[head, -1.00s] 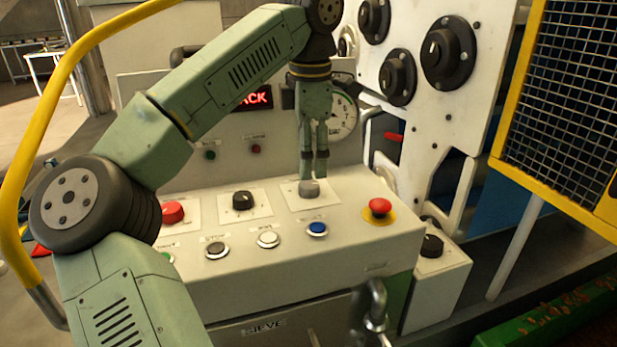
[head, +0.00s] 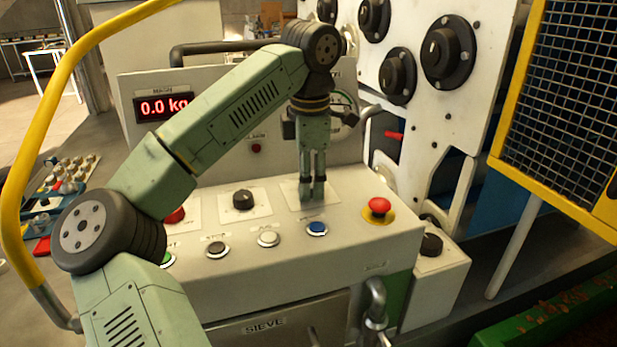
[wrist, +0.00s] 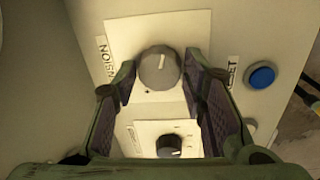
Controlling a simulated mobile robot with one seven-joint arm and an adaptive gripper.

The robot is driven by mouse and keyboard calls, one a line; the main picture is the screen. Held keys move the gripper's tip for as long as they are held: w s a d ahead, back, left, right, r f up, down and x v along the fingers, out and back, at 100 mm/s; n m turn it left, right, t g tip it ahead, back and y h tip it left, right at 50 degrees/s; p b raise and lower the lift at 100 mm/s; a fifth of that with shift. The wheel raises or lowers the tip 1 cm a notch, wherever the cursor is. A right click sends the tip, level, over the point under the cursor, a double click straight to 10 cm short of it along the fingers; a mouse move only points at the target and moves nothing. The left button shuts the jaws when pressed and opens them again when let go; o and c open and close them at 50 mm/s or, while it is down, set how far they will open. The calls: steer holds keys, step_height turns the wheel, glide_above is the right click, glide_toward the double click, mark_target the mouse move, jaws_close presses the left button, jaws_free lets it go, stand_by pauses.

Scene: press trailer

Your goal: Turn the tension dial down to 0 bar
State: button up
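The tension dial (wrist: 160,68) is a grey round knob with a white pointer line, on a pale plate with a partly covered label. In the wrist view it sits between the two fingertips of my gripper (wrist: 158,77), with a small gap on each side. The gripper is open around the dial. In the head view my gripper (head: 312,194) points straight down at the panel, and its fingers hide most of the dial. The round pressure gauge (head: 345,105) behind is mostly covered by my arm, so its reading is hidden.
A black knob (head: 243,200) stands left of the dial. A blue button (head: 317,229) is in front, and a red emergency button (head: 379,207) is to the right. A red display (head: 163,106) reads 0.0 kg. A yellow-framed mesh guard (head: 565,95) stands at the right.

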steer(key=c, duration=0.7)
steer(key=shift+n, duration=0.4)
steer(key=n, duration=0.3)
steer(key=shift+n+b, duration=0.35)
steer(key=shift+n, duration=0.05)
steer(key=n, duration=0.5)
steer(key=shift+d+n+y, duration=0.1)
steer(key=shift+n+y, duration=0.2)
steer(key=n, duration=0.5)
steer(key=shift+g+b, duration=0.35)
steer(key=shift+g, duration=0.05)
steer(key=n, duration=0.6)
steer(key=shift+w+d, duration=0.1)
